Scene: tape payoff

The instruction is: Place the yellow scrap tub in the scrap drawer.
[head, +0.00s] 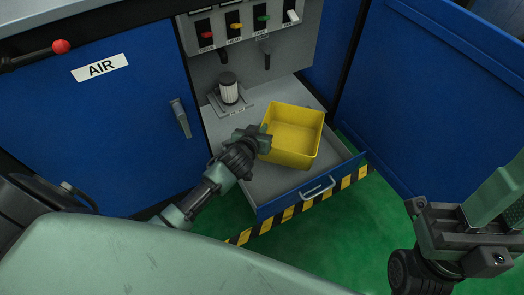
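The yellow scrap tub (294,136) is an empty open box, seen in the head view within the outline of the pulled-out scrap drawer (260,188). The drawer has a grey floor, a blue front and a pale handle. My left gripper (262,140) is at the tub's left wall and overlaps its edge. Its fingertips are too small and dark to tell whether they are closed on the wall. I cannot tell whether the tub rests fully on the drawer floor. My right gripper (455,215) is at the lower right, away from the drawer, with its fingers apart and empty.
A white ribbed cylinder (229,88) stands on a small plate behind the tub, left of it. A panel with coloured switches (235,27) is above. A blue door (430,85) stands at the right; the AIR door (95,115) is at the left. Green floor (345,215) is clear in front.

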